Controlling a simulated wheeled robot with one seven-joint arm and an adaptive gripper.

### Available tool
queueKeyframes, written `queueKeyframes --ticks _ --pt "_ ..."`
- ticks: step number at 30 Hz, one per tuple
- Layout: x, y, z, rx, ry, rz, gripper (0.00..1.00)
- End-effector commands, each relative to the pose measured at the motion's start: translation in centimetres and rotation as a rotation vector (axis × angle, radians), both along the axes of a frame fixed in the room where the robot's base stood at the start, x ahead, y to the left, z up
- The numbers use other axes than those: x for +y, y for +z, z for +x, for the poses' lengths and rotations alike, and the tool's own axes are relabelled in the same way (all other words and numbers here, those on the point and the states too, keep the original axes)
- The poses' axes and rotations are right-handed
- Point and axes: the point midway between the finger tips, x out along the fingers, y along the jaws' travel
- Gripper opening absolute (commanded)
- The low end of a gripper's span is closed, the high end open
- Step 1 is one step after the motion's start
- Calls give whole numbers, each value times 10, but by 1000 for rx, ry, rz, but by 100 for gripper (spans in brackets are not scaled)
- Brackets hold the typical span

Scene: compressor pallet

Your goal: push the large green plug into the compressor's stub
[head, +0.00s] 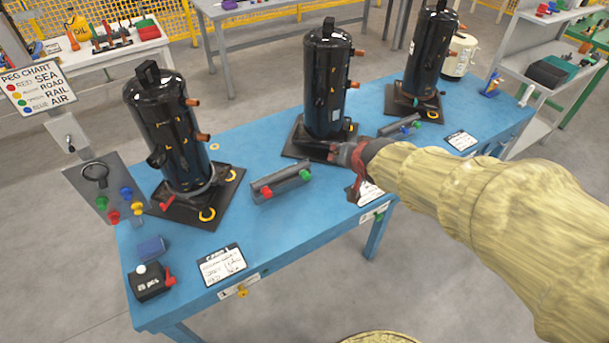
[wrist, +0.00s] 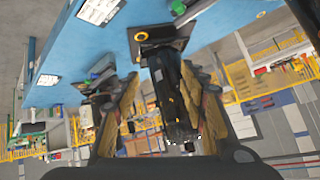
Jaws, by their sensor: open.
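A green plug (head: 304,175) sits at the right end of a dark tray (head: 283,187) between the left and middle compressors; a red plug (head: 267,191) is at its other end. The green plug also shows at the top of the wrist view (wrist: 178,7). The middle black compressor (head: 326,85) has copper stubs (head: 358,53) on its right side. My gripper (head: 345,153) is near the front of its base. In the wrist view, which is upside down, my open fingers (wrist: 160,76) frame that compressor (wrist: 172,95), with nothing visibly held. I cannot tell contact.
Similar compressors stand left (head: 170,125) and right (head: 425,55) on the blue table (head: 235,140). A second tray (head: 400,126) holds coloured plugs. A peg board (head: 105,190) stands at the left. A black box (head: 150,283) and paper cards lie near the front edge.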

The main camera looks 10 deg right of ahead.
Motion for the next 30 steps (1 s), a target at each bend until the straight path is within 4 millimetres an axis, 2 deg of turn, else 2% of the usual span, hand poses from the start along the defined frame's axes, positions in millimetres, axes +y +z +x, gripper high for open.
queueKeyframes --ticks 1,3,6,9,12,16,21,25,30 --pt "-5 -22 26 -31 -23 39 42" --pt "-8 -44 59 -99 -48 104 42" --pt "-9 -80 97 -188 -71 220 42" --pt "-6 -118 124 -268 -83 359 42" --pt "0 -159 139 -335 -88 520 42" --pt "11 -209 139 -404 -93 758 42" --pt "24 -253 119 -462 -98 1042 42" --pt "29 -268 103 -486 -100 1184 42" --pt "31 -273 95 -499 -98 1255 42"
